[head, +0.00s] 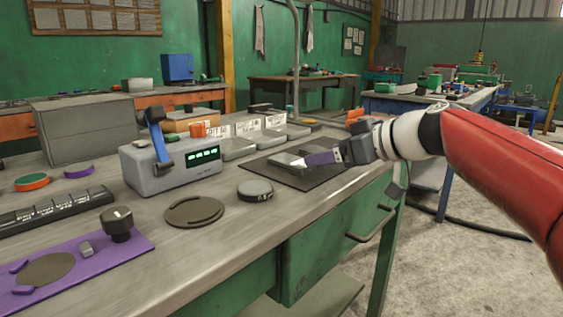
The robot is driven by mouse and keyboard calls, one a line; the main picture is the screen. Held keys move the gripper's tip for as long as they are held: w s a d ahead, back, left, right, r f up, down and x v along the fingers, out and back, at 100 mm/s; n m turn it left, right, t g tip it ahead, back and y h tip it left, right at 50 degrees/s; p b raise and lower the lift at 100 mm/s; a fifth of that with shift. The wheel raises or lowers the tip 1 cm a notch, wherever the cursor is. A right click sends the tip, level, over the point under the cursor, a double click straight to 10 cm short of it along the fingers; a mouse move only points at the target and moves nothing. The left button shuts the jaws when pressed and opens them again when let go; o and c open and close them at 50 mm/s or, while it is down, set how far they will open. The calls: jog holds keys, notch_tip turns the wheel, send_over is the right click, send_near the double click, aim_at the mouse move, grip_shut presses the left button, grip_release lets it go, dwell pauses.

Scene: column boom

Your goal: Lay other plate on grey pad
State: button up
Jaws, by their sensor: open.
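A dark grey pad (322,178) lies flat on the bench near its right front edge. A light grey plate (285,160) lies on the pad, towards its left part. My gripper (308,160) is low over the pad, its purple fingers at the right end of this plate. The gripper is open; whether the fingers touch the plate is not clear. The gripper hides part of the pad.
A grey box with a green display (172,166) and blue lever stands left of the pad. A round dark puck (255,190) and a flat dark disc (194,212) lie in front. A thin grey post (297,70) rises behind the plates.

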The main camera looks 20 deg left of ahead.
aim_at(292, 159)
jog(key=x, duration=0.2)
jog(key=p+x, duration=0.1)
jog(key=x, duration=0.2)
jog(key=p+x, duration=0.1)
jog(key=x, duration=0.1)
jog(key=shift+s+a+f, duration=0.1)
jog(key=shift+s+a, duration=0.15)
jog(key=shift+a, duration=0.2)
jog(key=c, duration=1.5)
grip_shut()
